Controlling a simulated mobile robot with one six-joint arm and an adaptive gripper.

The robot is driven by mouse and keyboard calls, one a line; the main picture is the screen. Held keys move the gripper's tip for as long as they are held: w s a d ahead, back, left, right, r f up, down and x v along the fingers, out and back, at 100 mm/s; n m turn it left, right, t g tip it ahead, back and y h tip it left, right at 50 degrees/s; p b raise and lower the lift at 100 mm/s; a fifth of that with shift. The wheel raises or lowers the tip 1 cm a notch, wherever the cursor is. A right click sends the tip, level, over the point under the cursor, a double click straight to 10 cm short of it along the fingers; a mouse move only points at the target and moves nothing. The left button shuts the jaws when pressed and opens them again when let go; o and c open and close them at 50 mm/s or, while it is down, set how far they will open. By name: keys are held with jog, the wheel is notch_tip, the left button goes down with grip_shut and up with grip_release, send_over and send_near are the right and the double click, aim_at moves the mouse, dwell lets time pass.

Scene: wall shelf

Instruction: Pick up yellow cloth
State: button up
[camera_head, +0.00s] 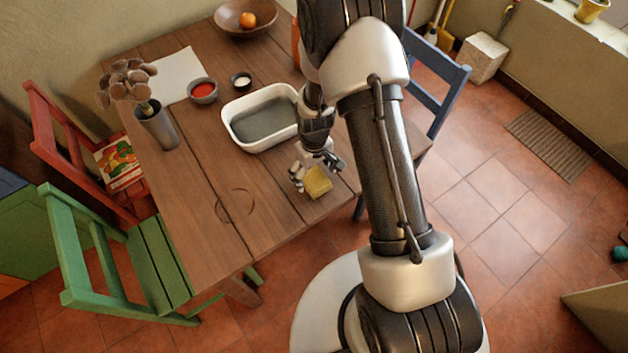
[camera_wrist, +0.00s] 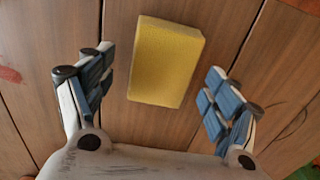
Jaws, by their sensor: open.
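The yellow cloth (camera_head: 318,181) lies on the wooden table (camera_head: 205,225) near its front right edge. In the wrist view it shows as a thick yellow block, like a sponge (camera_wrist: 165,62), lying flat. My gripper (camera_head: 317,172) is right over it in the head view. In the wrist view my gripper (camera_wrist: 155,85) is open, with one finger on each side of the yellow cloth and a gap to both sides. Nothing is held. The fingers partly cover the cloth's edge in the head view.
A white basin (camera_head: 233,105) stands close behind my gripper. The table's front left is clear. A blue chair (camera_head: 440,72) is at the right.

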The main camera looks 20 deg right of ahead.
aim_at(314, 177)
notch_tip(314, 177, down, 2)
jog(key=shift+f, duration=0.1)
jog(key=shift+c, duration=0.6)
jog(key=c, duration=0.9)
jog(key=shift+r, duration=0.25)
notch_tip(314, 177, up, 20)
jog(key=p, duration=0.5)
jog(key=shift+f, duration=0.1)
